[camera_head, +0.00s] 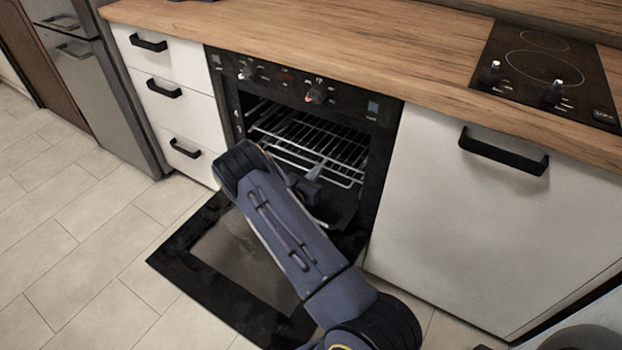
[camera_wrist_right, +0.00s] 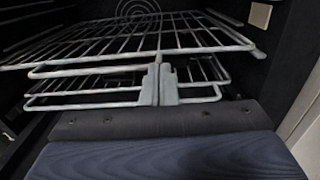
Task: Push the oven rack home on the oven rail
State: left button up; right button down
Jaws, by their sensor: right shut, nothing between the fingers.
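The oven rack (camera_head: 335,143), a wire grid, lies inside the open oven. In the right wrist view the upper rack (camera_wrist_right: 95,42) spans the cavity, its front bar level with the fingertips. A second, lower rack (camera_wrist_right: 75,100) lies beneath it. A side rail (camera_wrist_right: 222,18) shows faintly at the upper right of the cavity. My right gripper (camera_head: 321,168) is at the oven mouth by the rack's front; its closed fingers (camera_wrist_right: 159,72) stand at the middle of the front bar, with nothing between them. Whether they touch the bar is unclear. My left gripper is out of view.
The oven door (camera_head: 182,258) hangs open and low under my right arm. White drawers (camera_head: 170,105) stand left of the oven, a white cabinet (camera_head: 450,215) right. The wooden worktop (camera_head: 390,45) with a hob (camera_head: 545,75) is above. Tiled floor is clear at left.

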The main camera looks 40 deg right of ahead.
jog(key=shift+d, duration=0.15)
jog(key=b+x, duration=0.1)
jog(key=x, duration=0.2)
jog(key=shift+w+d, duration=0.1)
jog(key=shift+d, duration=0.1)
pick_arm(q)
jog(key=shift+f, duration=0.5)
